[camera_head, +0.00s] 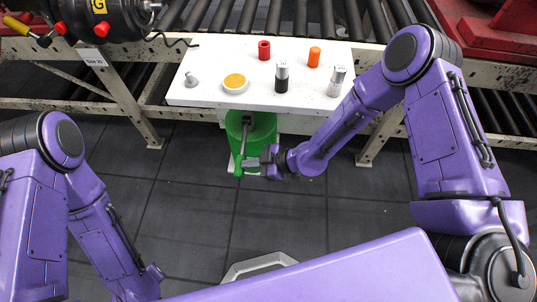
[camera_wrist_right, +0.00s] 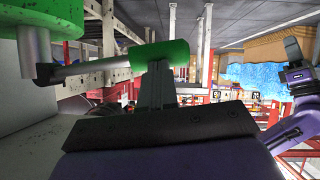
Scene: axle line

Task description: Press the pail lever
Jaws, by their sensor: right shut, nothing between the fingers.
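The green pail (camera_head: 262,128) is below the front edge of the white table. Its lever (camera_head: 246,136) is a dark rod running toward me, ending in a green grip (camera_head: 239,163). In the right wrist view, the lever (camera_wrist_right: 95,67) runs from a grey post under the green pail (camera_wrist_right: 45,17) to the green grip (camera_wrist_right: 168,55). My right gripper (camera_head: 253,162) is shut and empty, its tips at the green grip; the wrist view also shows its fingers (camera_wrist_right: 155,85) there. I cannot tell whether they touch. My left gripper is not seen.
The white table (camera_head: 205,97) carries a red ring (camera_head: 264,50), an orange cylinder (camera_head: 314,57), a yellow-topped disc (camera_head: 235,82), two silver-topped cylinders and a small grey part (camera_head: 191,79). A roller conveyor (camera_head: 270,17) lies behind it. The dark floor in front is mostly clear.

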